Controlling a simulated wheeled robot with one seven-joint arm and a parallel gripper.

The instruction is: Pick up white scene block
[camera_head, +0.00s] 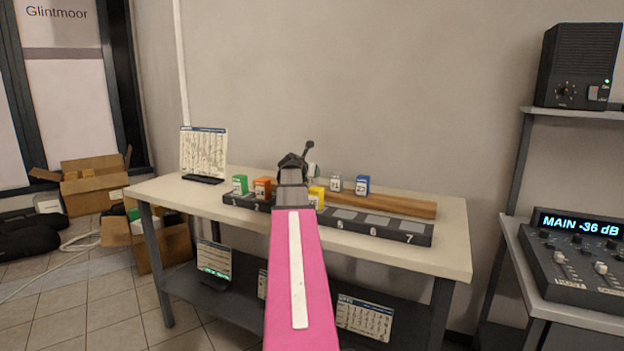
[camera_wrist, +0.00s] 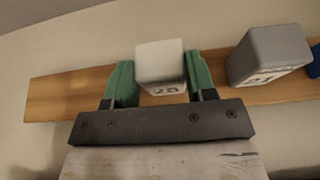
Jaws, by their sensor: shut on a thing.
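The white block (camera_wrist: 160,60) sits between the two green fingers of my gripper (camera_wrist: 158,72) in the wrist view. The fingers press on its left and right sides, and a dark number shows on its near face. The wooden bar (camera_wrist: 65,95) lies behind and under it; I cannot tell whether the block is clear of the bar. In the head view my gripper (camera_head: 297,165) is above the back of the table, and my arm hides much of the block there; a small pale patch shows at its right.
A grey block (camera_head: 335,184) and a blue block (camera_head: 363,185) stand to the right on the wooden bar. A white card (camera_head: 203,153) stands at the table's left.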

